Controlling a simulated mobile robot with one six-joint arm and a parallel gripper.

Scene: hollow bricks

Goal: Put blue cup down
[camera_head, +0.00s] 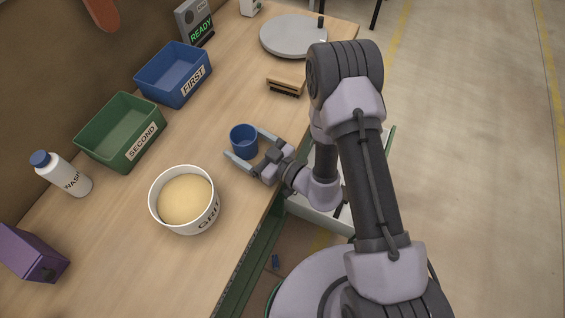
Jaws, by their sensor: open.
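The blue cup (243,143) stands upright on the wooden bench, near its right edge. It looks empty, with its open mouth facing up. My gripper (248,147) reaches in from the right at bench height. Its two grey fingers are spread, one on the far side of the cup and one on the near side. The cup sits between them. I cannot tell whether either finger touches it.
A white tub labelled GRIT (204,219) stands close in front of the gripper. A green SECOND bin (137,150), a blue FIRST bin (187,90) and a WASH bottle (73,182) stand farther left. A brush (287,82) and grey disc (293,37) lie beyond.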

